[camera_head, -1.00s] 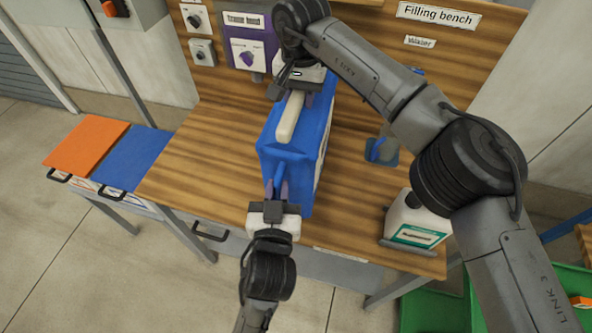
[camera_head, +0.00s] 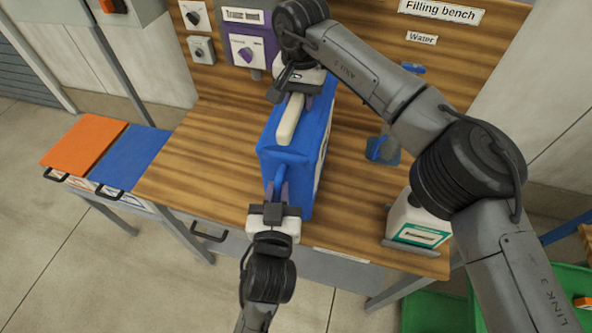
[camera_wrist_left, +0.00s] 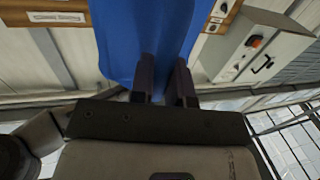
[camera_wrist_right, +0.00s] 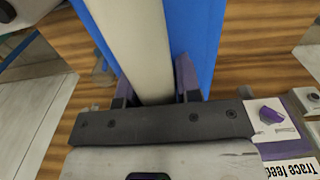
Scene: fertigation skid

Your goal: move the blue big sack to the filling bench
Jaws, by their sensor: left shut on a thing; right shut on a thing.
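The blue big sack (camera_head: 318,135) is a boxy blue bag with a cream strip along its top. It is upright over the middle of the filling bench (camera_head: 205,155); whether its base touches the wood is hidden. My left gripper (camera_head: 277,190) is shut on the sack's near end, and blue fabric (camera_wrist_left: 145,35) fills the left wrist view beyond its fingers. My right gripper (camera_head: 300,92) is shut on the far end. In the right wrist view its fingers flank the cream strip (camera_wrist_right: 135,40).
A white canister with a green label (camera_head: 415,225) stands at the bench's right front. A blue-based clear item (camera_head: 383,150) is right of the sack. The trace feed box (camera_head: 248,52) is on the back panel. Orange (camera_head: 85,148) and blue (camera_head: 130,158) panels are at left.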

